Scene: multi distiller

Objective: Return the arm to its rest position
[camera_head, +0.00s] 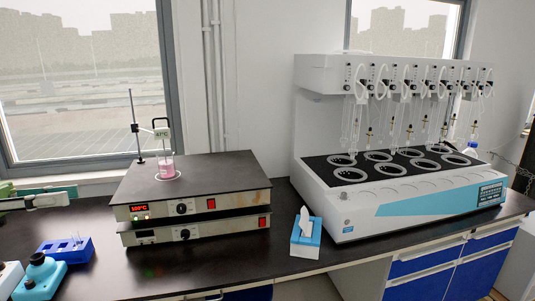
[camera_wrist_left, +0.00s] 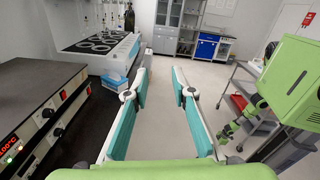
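My left gripper (camera_head: 70,196) reaches in from the left edge of the head view, left of the stacked hot plates and above the bench. In the left wrist view its two teal-padded fingers (camera_wrist_left: 161,73) are apart, with nothing between them. A green arm part of mine (camera_wrist_left: 295,75) shows at the right of the wrist view. A small green end (camera_wrist_left: 228,132) hangs below it, too small to tell its finger state.
Two stacked hot plates (camera_head: 195,203) carry a beaker of pink liquid (camera_head: 166,168) and a stand (camera_head: 133,125). The multi distiller (camera_head: 365,215), tissue box (camera_head: 306,240) and blue tube rack (camera_head: 65,250) share the dark bench. Open floor (camera_wrist_left: 165,140) lies beyond the bench edge.

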